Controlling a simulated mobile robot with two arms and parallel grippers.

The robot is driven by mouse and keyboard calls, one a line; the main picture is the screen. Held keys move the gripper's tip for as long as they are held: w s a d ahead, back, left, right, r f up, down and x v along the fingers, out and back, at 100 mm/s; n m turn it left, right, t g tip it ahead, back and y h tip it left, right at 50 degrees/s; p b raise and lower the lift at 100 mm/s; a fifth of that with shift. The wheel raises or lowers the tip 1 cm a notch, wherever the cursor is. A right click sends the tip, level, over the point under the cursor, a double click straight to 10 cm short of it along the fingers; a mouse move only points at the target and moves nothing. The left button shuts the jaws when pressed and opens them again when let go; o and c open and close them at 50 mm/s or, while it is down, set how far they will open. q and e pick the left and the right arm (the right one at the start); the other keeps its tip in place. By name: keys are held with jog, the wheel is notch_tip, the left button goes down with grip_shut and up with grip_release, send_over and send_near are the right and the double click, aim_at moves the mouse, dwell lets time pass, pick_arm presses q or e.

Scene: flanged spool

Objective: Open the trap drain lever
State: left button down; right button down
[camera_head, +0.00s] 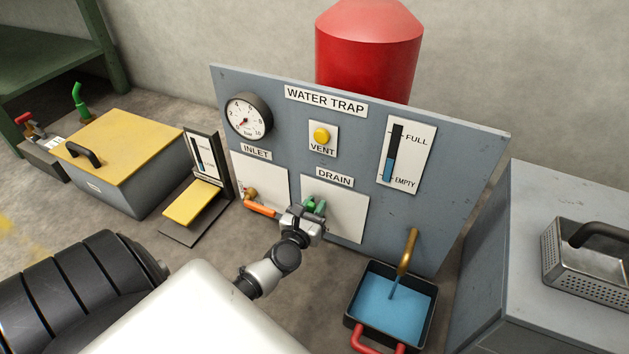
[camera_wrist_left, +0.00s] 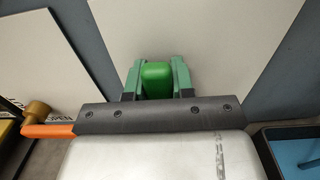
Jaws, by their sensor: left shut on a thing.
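The green drain lever (camera_head: 311,204) is on the white plate under the DRAIN label on the blue-grey WATER TRAP panel (camera_head: 290,140). My left gripper (camera_head: 308,212) is at this plate and partly hides the lever. In the left wrist view the green lever (camera_wrist_left: 157,80) sits between the two green-padded fingers of my left gripper (camera_wrist_left: 157,72), which is shut on it. A brass spout (camera_head: 407,254) to the right pours a thin blue stream into a black tray (camera_head: 432,318) holding blue water. The level gauge (camera_head: 392,155) shows blue in its lower part. My right gripper is not in view.
The orange inlet lever (camera_head: 260,210) is just left of my gripper, and also in the left wrist view (camera_wrist_left: 48,130). The yellow vent button (camera_head: 321,135) and a dial gauge (camera_head: 247,116) are above. A grey cabinet (camera_head: 540,200) stands at the right.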

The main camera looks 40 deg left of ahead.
pick_arm(q)
jog(key=c, duration=1)
grip_release()
jog(key=shift+o, duration=0.2)
jog(key=p+v, duration=0.2)
jog(key=v, duration=0.9)
